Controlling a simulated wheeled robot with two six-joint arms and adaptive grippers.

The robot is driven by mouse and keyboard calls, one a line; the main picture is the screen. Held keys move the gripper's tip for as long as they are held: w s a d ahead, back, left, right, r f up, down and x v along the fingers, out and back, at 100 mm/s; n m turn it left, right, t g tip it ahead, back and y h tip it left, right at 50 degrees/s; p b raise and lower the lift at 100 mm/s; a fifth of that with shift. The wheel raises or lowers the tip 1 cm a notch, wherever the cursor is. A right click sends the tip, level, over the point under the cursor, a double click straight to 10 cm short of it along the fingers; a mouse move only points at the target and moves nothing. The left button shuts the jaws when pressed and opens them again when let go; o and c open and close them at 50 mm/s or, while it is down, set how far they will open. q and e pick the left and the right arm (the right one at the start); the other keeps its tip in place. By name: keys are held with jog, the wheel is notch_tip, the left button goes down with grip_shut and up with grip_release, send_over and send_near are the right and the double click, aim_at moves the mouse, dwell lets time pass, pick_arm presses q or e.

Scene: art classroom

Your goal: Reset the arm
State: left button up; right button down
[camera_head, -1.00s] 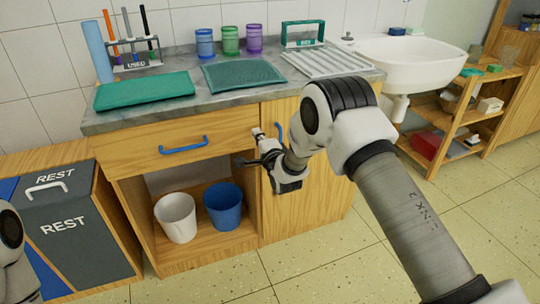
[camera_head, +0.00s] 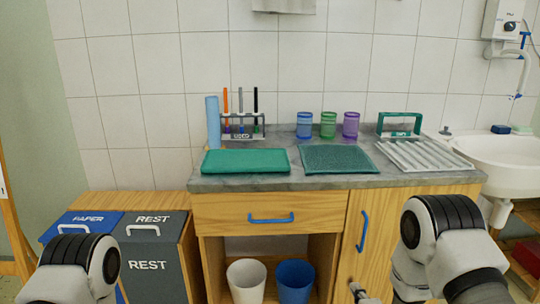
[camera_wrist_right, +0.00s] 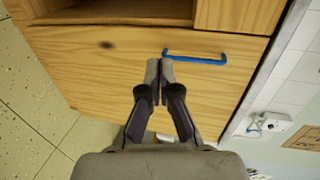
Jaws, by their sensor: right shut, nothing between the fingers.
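My right arm (camera_head: 440,240) comes in at the lower right of the head view. Its gripper (camera_head: 360,292) shows only partly at the bottom edge, in front of the cabinet door. In the right wrist view the fingers of this gripper (camera_wrist_right: 160,66) are shut together with nothing between them. They point at the wooden cabinet door (camera_wrist_right: 110,62), and their tips appear beside one end of its blue handle (camera_wrist_right: 195,59); whether they touch it I cannot tell. A link of my left arm (camera_head: 78,262) shows at the lower left; the left gripper is out of view.
The grey counter (camera_head: 335,181) holds a green tray (camera_head: 245,161), a marker rack (camera_head: 243,128), several cups (camera_head: 328,125) and a drying rack (camera_head: 424,155). A white bin (camera_head: 246,280) and blue bin (camera_head: 295,281) stand below the shut drawer (camera_head: 225,212). A sink (camera_head: 500,152) is at right.

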jog(key=s+f+n+g, duration=0.3)
jog(key=s+f+g, duration=0.2)
jog(key=s+f, duration=0.65)
jog(key=s+f+n+g, duration=0.2)
jog(key=s+n+g, duration=0.4)
jog(key=s, duration=0.7)
jog(key=s+f+n+g, duration=0.35)
jog(key=s+n, duration=0.45)
jog(key=s, duration=0.5)
notch_tip(320, 180, up, 22)
jog(key=p, duration=2.1)
jog(key=shift+w+a+n+g, duration=0.3)
jog(key=shift+w+g, duration=0.05)
jog(key=shift+w, duration=0.05)
